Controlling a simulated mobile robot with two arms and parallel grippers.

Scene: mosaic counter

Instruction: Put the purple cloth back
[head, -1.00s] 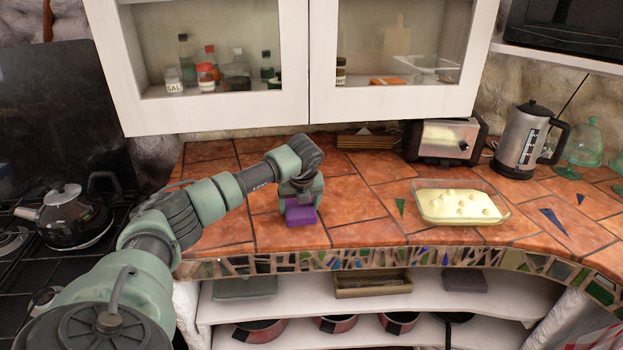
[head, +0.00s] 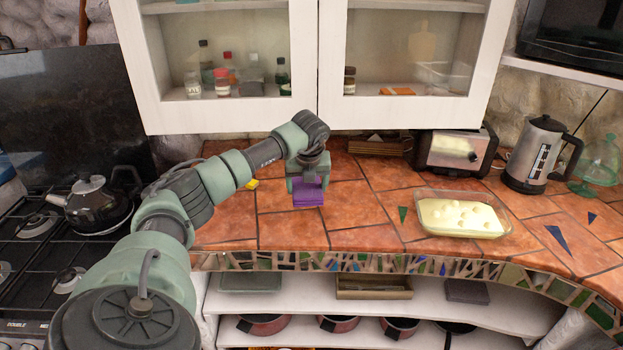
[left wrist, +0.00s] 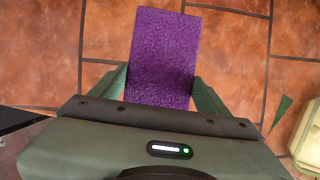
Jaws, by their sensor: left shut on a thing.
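The purple cloth (head: 308,192) is a small folded rectangle under my left gripper (head: 308,184) in the head view, over the tiled counter. In the left wrist view the cloth (left wrist: 163,58) sits between the two green fingers of the left gripper (left wrist: 160,92), which is shut on it. The cloth appears to be held above the counter. My right gripper is not in view.
A glass dish (head: 461,216) with pale food is on the counter to the right. A toaster (head: 455,148) and a kettle (head: 540,154) stand behind it. A yellow item (head: 252,184) lies behind my left arm. A stove with a black teapot (head: 98,204) is at left. The counter's front middle is clear.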

